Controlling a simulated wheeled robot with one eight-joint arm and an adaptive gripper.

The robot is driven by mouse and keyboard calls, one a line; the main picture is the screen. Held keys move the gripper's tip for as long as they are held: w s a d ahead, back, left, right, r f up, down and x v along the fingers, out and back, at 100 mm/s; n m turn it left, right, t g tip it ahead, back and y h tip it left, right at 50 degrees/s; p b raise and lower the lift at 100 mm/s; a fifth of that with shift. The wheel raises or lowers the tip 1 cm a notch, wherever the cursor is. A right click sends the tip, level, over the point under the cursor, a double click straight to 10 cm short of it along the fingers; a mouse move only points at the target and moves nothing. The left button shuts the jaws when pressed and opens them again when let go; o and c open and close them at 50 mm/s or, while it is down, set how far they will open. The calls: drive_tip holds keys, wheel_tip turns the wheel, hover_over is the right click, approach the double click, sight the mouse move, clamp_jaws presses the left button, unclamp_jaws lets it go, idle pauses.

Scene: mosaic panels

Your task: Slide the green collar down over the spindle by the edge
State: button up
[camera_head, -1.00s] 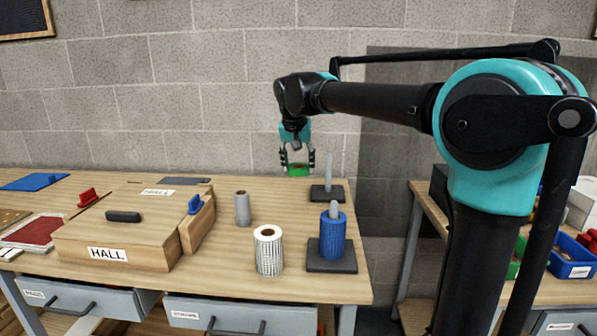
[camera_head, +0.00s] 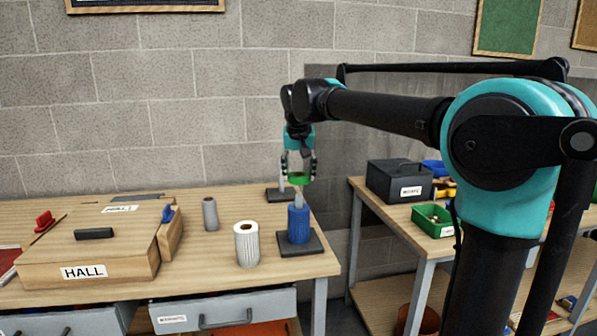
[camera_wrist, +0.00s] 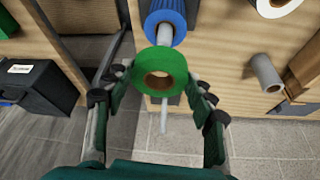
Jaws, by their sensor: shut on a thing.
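My gripper (camera_head: 299,176) is shut on the green collar (camera_head: 299,181) above the table's right side. The front spindle (camera_head: 299,199) carries a ribbed blue sleeve (camera_head: 298,225) on a dark square base. Its tip appears just under the collar in the head view. A bare grey spindle (camera_head: 282,184) stands behind on another dark base, partly hidden by my gripper. A thin grey rod (camera_wrist: 164,115) shows below the collar in the wrist view. The collar is around no spindle.
A white roll (camera_head: 247,245) and a grey cylinder (camera_head: 210,214) stand left of the spindles. A wooden HALL box (camera_head: 85,255) is farther left. A side bench to the right holds a black case (camera_head: 399,181) and a green bin (camera_head: 432,221).

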sight(299, 197)
drive_tip(key=shift+f, duration=4.2)
drive_tip(key=o, duration=1.2)
drive_tip(key=shift+o, duration=0.2)
drive_tip(key=v, duration=1.2)
